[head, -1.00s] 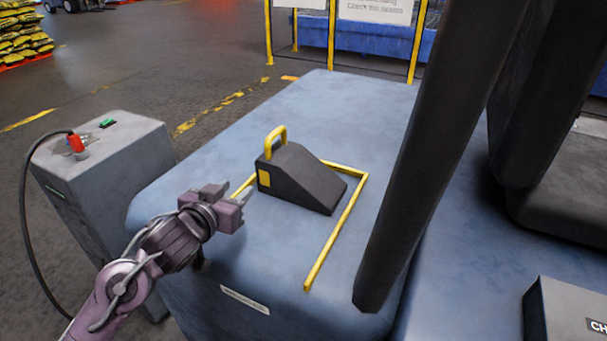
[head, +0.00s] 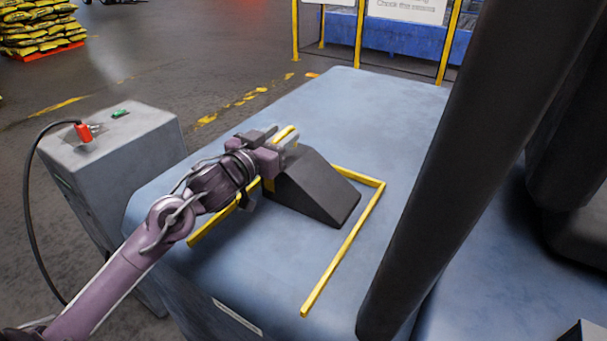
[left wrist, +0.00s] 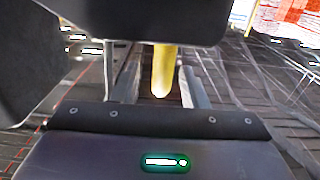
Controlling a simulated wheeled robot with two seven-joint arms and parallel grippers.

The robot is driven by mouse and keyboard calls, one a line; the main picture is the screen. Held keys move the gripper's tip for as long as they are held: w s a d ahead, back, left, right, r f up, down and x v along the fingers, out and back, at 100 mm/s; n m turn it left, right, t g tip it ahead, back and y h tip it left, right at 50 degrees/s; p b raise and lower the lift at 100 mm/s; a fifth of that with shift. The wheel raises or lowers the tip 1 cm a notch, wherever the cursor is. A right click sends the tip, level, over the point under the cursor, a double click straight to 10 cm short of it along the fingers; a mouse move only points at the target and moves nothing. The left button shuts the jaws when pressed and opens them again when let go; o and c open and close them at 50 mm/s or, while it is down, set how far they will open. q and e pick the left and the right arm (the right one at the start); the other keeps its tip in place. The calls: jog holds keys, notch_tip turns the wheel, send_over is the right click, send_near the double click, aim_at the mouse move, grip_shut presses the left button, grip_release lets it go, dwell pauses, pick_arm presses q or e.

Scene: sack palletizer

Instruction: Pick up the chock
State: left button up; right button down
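The chock (head: 312,187) is a dark wedge with a yellow handle (head: 284,134) at its tall end. It sits on the blue surface inside a yellow outline. My left gripper (head: 287,142) is at the handle and hides part of it in the head view. In the left wrist view the yellow handle (left wrist: 164,72) stands between the two fingers of my left gripper (left wrist: 158,88), with a gap visible on each side. The fingers are open. The dark chock body (left wrist: 150,18) fills the top of that view. My right gripper is not in view.
A yellow frame line (head: 345,250) borders the chock. A grey box (head: 110,150) with a red plug and cable stands at the left. A large dark post (head: 440,170) rises at the right. The blue surface (head: 370,110) behind the chock is clear.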

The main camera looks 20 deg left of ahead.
pick_arm(q)
jog(key=shift+w, duration=0.65)
jog(key=shift+w+d, duration=0.15)
jog(key=shift+w, duration=0.05)
jog(key=shift+s, duration=0.1)
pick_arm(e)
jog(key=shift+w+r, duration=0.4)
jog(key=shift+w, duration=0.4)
pick_arm(q)
grip_shut()
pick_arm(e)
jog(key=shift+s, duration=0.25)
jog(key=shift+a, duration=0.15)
pick_arm(q)
jog(key=shift+r, duration=0.1)
